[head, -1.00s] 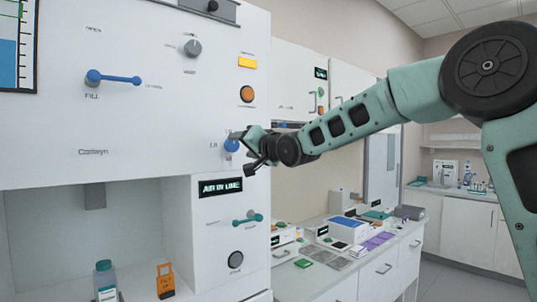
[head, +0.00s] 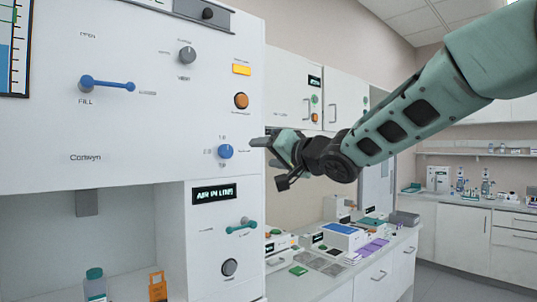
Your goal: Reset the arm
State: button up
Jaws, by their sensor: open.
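My gripper (head: 268,158) is open and empty in the head view. It hangs in the air just right of the white machine's front panel, and the arm reaches in from the upper right. The blue knob (head: 225,152) on the panel is left of my gripper and apart from it in the picture. The blue lever (head: 107,85) at the upper left lies about level, near the word FILL. The display (head: 214,193) below reads AIR IN LINE.
The panel also carries a grey knob (head: 187,54), an orange button (head: 241,101) and a teal lever (head: 241,227). A capped bottle (head: 95,286) and an orange tag (head: 158,287) stand at the lower left. A cluttered bench (head: 325,285) runs behind. The floor at right is clear.

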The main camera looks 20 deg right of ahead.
jog(key=s+a+f+n+g+h+b, duration=0.1)
jog(key=s+a+f+n+g, duration=0.15)
jog(key=s+a+f, duration=0.4)
jog(key=s+a+f+n+g+h, duration=0.1)
jog(key=s+f+g, duration=0.2)
jog(key=f, duration=0.6)
jog(key=s+a+f+n+g+h+b, duration=0.1)
jog(key=s+a+f+n+g, duration=0.2)
jog(key=f, duration=0.5)
jog(key=s+f+n+g+h, duration=0.1)
jog(key=s+f+g, duration=0.3)
jog(key=s, duration=0.8)
jog(key=s+a+f+n+g+h, duration=0.1)
jog(key=s+f+n+g, duration=0.3)
jog(key=s+f, duration=0.4)
jog(key=s, duration=0.4)
jog(key=shift+s+a+f+n+g, duration=0.15)
jog(key=shift+s+n+g, duration=0.15)
jog(key=shift+n+g, duration=0.05)
